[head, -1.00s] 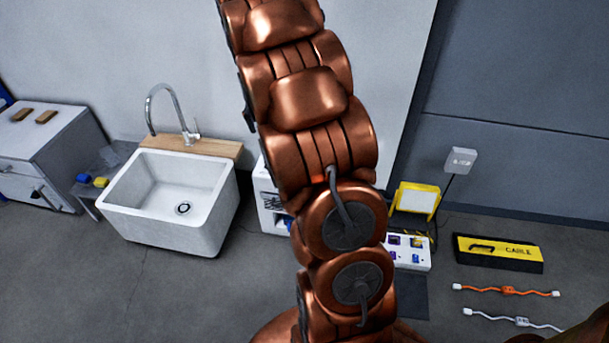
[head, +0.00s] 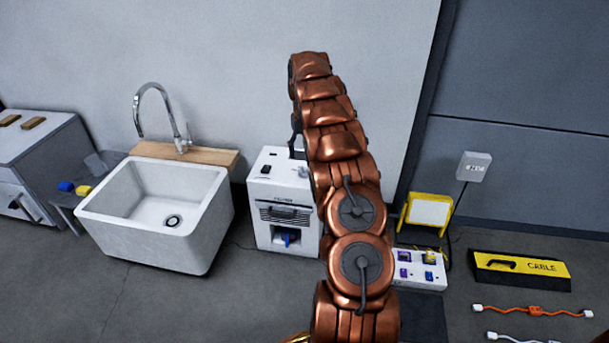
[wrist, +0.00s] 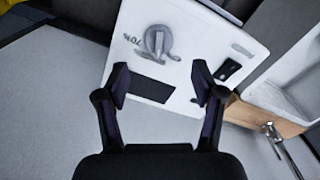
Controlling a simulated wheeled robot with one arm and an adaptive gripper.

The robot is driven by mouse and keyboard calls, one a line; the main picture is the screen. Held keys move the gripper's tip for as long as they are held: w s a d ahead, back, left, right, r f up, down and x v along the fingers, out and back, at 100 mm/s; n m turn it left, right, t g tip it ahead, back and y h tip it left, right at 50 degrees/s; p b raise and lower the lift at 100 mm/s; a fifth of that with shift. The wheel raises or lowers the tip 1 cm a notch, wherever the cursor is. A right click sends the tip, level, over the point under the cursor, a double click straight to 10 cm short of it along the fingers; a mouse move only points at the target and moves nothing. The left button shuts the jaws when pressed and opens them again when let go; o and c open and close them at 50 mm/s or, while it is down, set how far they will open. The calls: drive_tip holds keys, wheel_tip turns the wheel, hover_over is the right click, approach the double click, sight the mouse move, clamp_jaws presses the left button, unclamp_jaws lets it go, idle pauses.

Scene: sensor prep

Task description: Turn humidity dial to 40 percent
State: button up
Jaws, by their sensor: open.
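The white machine (head: 268,225) stands on the floor right of the sink, partly behind my arm in the head view. In the wrist view its white top (wrist: 190,30) carries a grey round dial (wrist: 158,42) with a raised grip and a marking that looks like "70%". The dial also shows in the head view (head: 303,172), small, beside my arm. My gripper (wrist: 160,83) is open and empty, above the machine's top. Its fingertips frame a dark panel (wrist: 150,89), with the dial beyond them. I see no contact with the dial.
A dark switch (wrist: 228,69) sits on the top near the right finger. The white sink (head: 150,215) with its tap stands left. A power strip (head: 418,270), a yellow work light (head: 428,212) and a cable box (head: 520,268) are on the right.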

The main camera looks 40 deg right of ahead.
sight(304, 168)
drive_tip(key=shift+f+b, duration=1.4)
drive_tip(key=shift+f, duration=2.6)
drive_tip(key=c, duration=1.1)
drive_tip(key=shift+c, duration=0.2)
